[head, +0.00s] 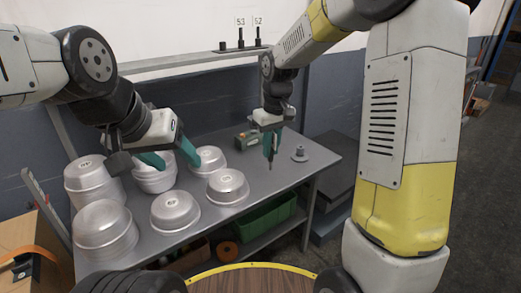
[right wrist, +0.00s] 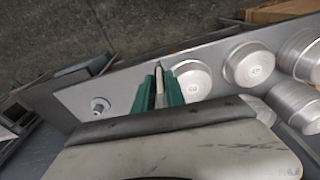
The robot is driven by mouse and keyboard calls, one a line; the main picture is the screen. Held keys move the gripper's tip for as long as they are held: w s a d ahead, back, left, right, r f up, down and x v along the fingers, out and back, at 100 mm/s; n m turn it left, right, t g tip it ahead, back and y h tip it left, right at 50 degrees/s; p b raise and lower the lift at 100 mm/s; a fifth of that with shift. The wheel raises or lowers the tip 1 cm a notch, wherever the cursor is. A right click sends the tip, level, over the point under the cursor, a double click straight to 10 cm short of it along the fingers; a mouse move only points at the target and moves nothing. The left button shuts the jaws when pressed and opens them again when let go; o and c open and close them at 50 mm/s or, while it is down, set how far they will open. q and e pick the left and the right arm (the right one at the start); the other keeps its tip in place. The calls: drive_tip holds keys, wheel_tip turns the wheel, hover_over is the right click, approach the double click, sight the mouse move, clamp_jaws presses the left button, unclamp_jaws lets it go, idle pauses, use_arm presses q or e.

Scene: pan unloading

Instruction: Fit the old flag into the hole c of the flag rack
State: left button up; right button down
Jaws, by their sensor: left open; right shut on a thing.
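My right gripper (head: 271,148) hangs above the right part of the table, fingers pointing down. It is shut on a slim grey pointed thing, which shows between the green fingers in the right wrist view (right wrist: 162,86); I cannot tell whether it is the old flag. A dark rack (head: 240,48) with upright black pegs stands on the high shelf at the back, with white plates reading 53 and 52 above it. I cannot make out hole letters. My left gripper (head: 171,157) is open and empty above the pans at the left.
Several round metal pans, some stacked, cover the left and middle of the table (head: 245,212). A green crate (head: 262,223) is underneath. A cardboard box (head: 30,250) stands left.

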drive_tip(key=shift+s+d+r+m, duration=0.2)
drive_tip(key=shift+r+m, duration=0.1)
drive_tip(key=shift+r, duration=0.1)
drive_tip(key=shift+a+r, duration=0.1)
drive_tip(key=w+a+m, duration=0.5)
drive_tip(key=w+a, duration=0.2)
drive_tip(key=w, duration=0.2)
drive_tip(key=s+d+f+n, duration=0.1)
drive_tip(key=d+f+n, duration=0.1)
drive_tip(key=f+n, duration=0.3)
drive_tip(key=s+d+f+n+g, duration=0.1)
drive_tip(key=f+n, duration=0.5)
drive_tip(key=n, duration=0.6)
drive_tip(key=shift+s+d+f+y, duration=0.25)
drive_tip(key=shift+s+d+y, duration=0.2)
drive_tip(key=shift+s, duration=0.3)
